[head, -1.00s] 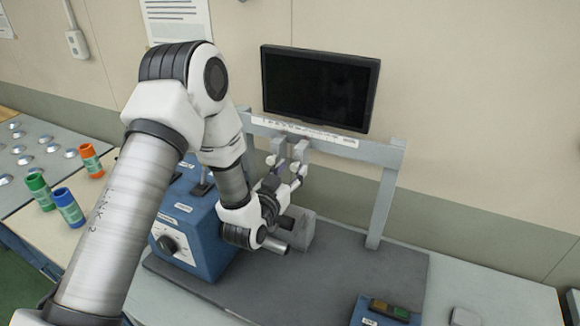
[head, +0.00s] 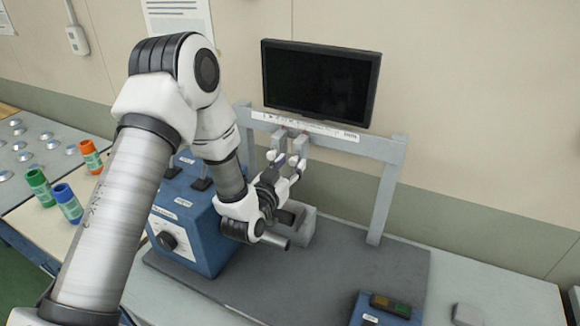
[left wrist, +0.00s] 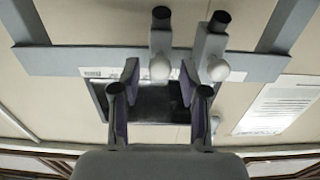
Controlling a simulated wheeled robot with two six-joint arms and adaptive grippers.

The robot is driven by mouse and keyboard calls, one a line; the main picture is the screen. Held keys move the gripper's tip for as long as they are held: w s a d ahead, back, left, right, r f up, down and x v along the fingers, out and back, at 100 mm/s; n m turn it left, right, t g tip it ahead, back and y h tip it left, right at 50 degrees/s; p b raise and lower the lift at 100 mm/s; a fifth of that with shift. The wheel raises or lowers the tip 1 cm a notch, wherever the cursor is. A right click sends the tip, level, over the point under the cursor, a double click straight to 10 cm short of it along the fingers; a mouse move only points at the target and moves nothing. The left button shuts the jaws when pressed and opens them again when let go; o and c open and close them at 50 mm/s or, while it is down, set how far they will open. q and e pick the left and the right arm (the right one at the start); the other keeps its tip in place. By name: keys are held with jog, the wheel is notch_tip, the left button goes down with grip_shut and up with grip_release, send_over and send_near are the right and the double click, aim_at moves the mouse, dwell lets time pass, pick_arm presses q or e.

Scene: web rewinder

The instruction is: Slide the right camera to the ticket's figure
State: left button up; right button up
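Two small grey cameras with white round ends hang side by side from a grey crossbar (head: 340,140) that carries a white scale strip (head: 345,134). The right camera (head: 302,144) is the left one in the upside-down left wrist view (left wrist: 160,45). The left camera (head: 279,138) also shows there, farther right (left wrist: 212,45). My left gripper (head: 289,166) is at the cameras from below and in front. In the wrist view its two fingers stand apart around the right camera's white end, with gaps visible on both sides. The scale's figures are too small to read. My right gripper is out of view.
A dark monitor (head: 320,80) stands behind the crossbar. A blue box with a dial (head: 185,235) is left of my gripper. A button panel (head: 388,308) sits at the front right. Several coloured bottles (head: 68,203) stand at left.

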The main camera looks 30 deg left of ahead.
pick_arm(q)
jog(key=s, duration=0.7)
jog(key=shift+s+d, duration=0.2)
dwell(0.4)
